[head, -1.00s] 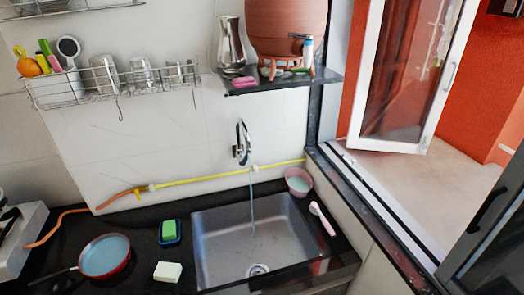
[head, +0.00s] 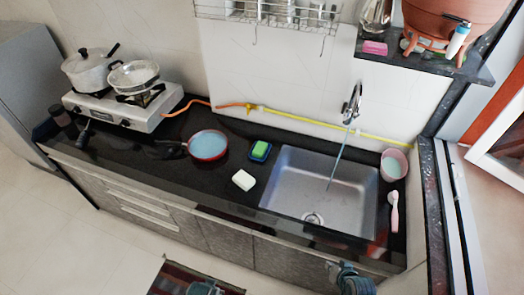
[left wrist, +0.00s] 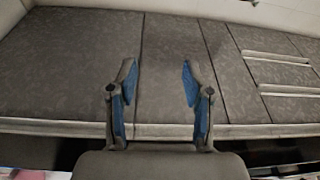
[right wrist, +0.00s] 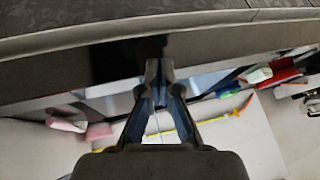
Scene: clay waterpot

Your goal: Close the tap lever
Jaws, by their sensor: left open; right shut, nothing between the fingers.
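A chrome tap (head: 353,103) is on the white tiled wall above the steel sink (head: 290,190). A thin bluish stream runs from it down into the sink. Its lever is too small to make out clearly. My right gripper (head: 333,268) is at the bottom of the head view, in front of the counter's front edge and well away from the tap. In the right wrist view its fingers (right wrist: 158,68) are together and empty. My left gripper (head: 203,288) is low over a striped mat. In the left wrist view its fingers (left wrist: 158,80) are apart, facing grey cabinet doors (left wrist: 170,50).
A red pan (head: 207,146), sponges and stove (head: 120,108) lie left.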

